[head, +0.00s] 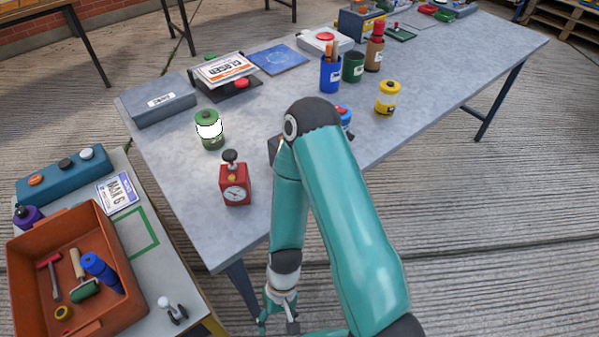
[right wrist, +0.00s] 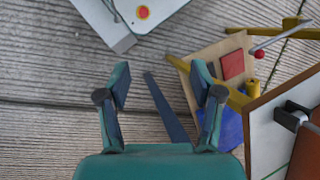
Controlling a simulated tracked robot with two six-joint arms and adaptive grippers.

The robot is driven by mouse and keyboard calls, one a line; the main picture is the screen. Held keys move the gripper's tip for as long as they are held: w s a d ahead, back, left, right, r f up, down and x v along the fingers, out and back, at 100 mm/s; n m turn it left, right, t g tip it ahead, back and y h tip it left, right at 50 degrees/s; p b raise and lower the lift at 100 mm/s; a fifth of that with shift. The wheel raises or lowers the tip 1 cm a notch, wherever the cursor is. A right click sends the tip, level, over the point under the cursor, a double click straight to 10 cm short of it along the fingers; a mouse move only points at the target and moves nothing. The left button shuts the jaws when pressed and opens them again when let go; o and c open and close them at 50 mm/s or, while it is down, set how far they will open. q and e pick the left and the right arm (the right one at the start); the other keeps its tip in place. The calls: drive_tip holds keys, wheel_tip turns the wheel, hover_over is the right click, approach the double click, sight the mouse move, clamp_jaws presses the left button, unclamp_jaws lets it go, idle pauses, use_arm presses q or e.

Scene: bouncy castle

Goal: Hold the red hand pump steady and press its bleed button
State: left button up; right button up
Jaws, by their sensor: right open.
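The red hand pump (head: 235,186) stands upright on the grey table near its front edge, with a round white gauge on its front and a dark knob on top. Its bleed button is too small to make out surely. My right gripper (head: 278,318) hangs low in front of the table, below and right of the pump and apart from it. In the right wrist view its two fingers (right wrist: 163,88) are spread with nothing between them. My left gripper is not in view.
A green-capped canister (head: 209,130) stands just behind the pump. An orange bin (head: 118,312) of tools sits on the lower side table at left. A yellow canister (head: 388,97) and blue cup (head: 330,75) stand farther right. The table around the pump's left is clear.

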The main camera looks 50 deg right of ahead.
wheel_tip(320, 180, up, 12)
drive_tip(key=s+d+m+t+y+p, duration=0.2)
drive_tip(key=m+y, duration=0.4)
drive_tip(key=m, duration=0.5)
drive_tip(key=m+t+h+p, duration=0.5)
drive_tip(key=m+t, duration=1)
drive_tip(key=t, duration=0.2)
approach(237, 156)
drive_tip(key=x, duration=1.1)
drive_tip(key=shift+w+a, duration=0.2)
drive_tip(key=shift+w, duration=0.1)
drive_tip(key=shift+c, duration=0.3)
